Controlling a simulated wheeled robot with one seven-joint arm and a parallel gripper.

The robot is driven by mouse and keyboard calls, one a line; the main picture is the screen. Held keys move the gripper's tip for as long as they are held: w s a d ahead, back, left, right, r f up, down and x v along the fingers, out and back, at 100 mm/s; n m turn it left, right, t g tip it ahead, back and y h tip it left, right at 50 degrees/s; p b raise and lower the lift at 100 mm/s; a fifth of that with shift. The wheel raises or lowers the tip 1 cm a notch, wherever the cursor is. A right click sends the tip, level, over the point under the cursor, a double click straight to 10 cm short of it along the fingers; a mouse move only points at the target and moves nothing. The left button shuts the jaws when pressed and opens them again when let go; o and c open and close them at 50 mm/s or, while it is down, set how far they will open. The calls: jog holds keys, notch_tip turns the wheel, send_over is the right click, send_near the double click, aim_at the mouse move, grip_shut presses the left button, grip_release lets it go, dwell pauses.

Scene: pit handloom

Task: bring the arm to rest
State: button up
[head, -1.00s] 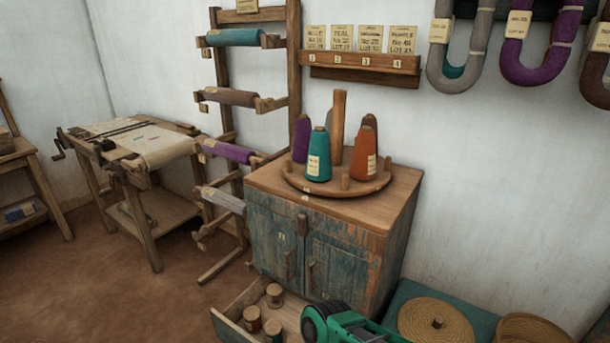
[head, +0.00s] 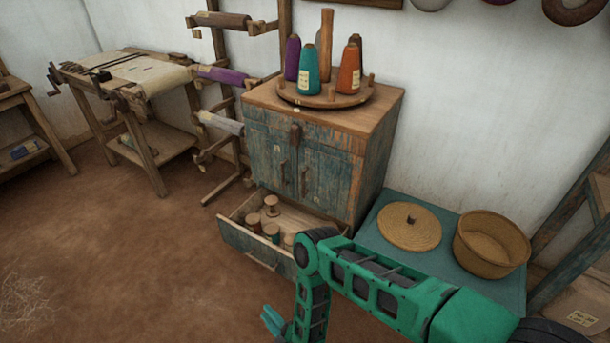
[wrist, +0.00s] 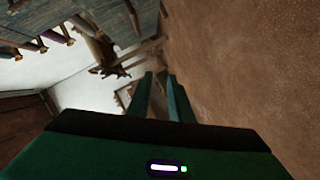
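My green arm (head: 390,285) reaches in from the lower right of the head view and bends down at its elbow, in front of the cabinet's open drawer. My gripper (head: 268,318) shows at the bottom edge, its teal fingers low over the brown floor and partly cut off. In the wrist view my gripper (wrist: 160,76) has two fingers apart with an empty gap between them. It holds nothing.
The open drawer (head: 262,258) holds several wooden spools. The cabinet (head: 325,180) carries a round tray (head: 300,98) with cones. A round lid (head: 409,227) and a basket (head: 490,245) rest on a teal surface at right.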

jog(key=w+d+r+m+g+h, duration=0.1)
jog(key=w+d+r+m+h, duration=0.1)
jog(key=w+r, duration=0.85)
jog(key=w+d+r+m+h, duration=0.1)
jog(key=w+r+m, duration=0.2)
jog(key=w+r, duration=0.75)
jog(key=w+d+r+m+g+h, duration=0.1)
jog(key=w+d+r+m+h, duration=0.15)
jog(key=d+r, duration=0.75)
jog(key=w+d+r+m+g+h, duration=0.1)
jog(key=w+d+r+m+h, duration=0.2)
jog(key=d+r, duration=0.6)
jog(key=s+d+r+m+g, duration=0.3)
jog(key=s+d+r+m, duration=0.3)
jog(key=s+d+r, duration=1.15)
jog(key=s+d+r+m+g, duration=0.1)
jog(key=s+d+m+g, duration=0.1)
jog(key=s, duration=0.7)
jog(key=s+d+r+m+g, duration=0.1)
jog(key=s+d+m+g, duration=0.1)
jog(key=s+d+m, duration=0.2)
jog(key=s+d+m+g, duration=0.2)
jog(key=s+d, duration=0.5)
jog(key=s, duration=0.7)
jog(key=shift+s+d+r+m+h, duration=0.15)
jog(key=shift+d+r+m+h, duration=0.3)
jog(key=shift+m, duration=0.3)
jog(key=shift+a, duration=0.1)
